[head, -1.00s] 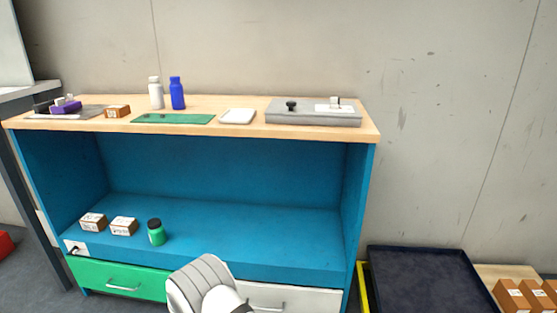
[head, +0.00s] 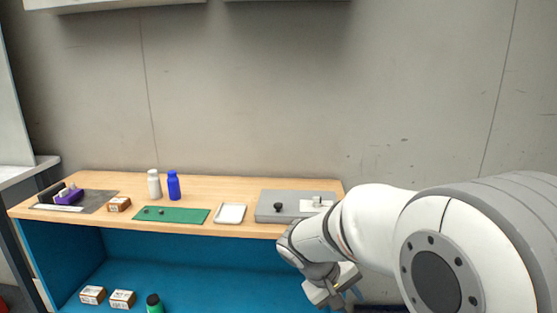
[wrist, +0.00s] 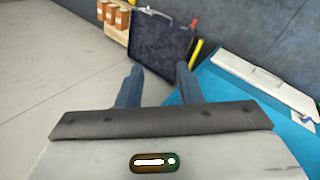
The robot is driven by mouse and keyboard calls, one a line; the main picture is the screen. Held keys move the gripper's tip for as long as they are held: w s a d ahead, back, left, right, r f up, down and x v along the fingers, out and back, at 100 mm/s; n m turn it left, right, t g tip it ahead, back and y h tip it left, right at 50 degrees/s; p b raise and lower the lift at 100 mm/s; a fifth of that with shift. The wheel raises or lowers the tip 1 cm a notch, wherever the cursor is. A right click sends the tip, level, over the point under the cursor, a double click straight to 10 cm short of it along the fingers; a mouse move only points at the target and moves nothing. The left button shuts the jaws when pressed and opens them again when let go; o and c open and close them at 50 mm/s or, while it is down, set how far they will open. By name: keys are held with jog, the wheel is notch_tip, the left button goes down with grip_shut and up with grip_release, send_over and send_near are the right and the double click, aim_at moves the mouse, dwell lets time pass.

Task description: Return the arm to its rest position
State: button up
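My white arm reaches in from the right in the head view. My gripper (head: 349,294) hangs at its end, in front of the right end of the workbench and below the level of its top. In the wrist view the two blue fingers of my gripper (wrist: 159,69) stand apart with nothing between them. The gripper is open and empty, touching nothing that I can see.
The wooden workbench top (head: 110,223) holds a white bottle (head: 154,184), a blue bottle (head: 174,186), a green mat (head: 185,215), a white tray (head: 230,213) and a grey fixture (head: 267,208). Below are small boxes (head: 92,295).

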jog(key=s+r+m+t+y+p, duration=0.1)
jog(key=s+r+m+y+p, duration=0.2)
jog(key=s+r+y+p, duration=0.3)
jog(key=s+r+p, duration=0.4)
jog(key=s+r, duration=0.4)
jog(key=r, duration=0.1)
jog(key=shift+s+r+y, duration=0.15)
jog(key=shift+s+y, duration=0.1)
jog(key=shift+y, duration=0.05)
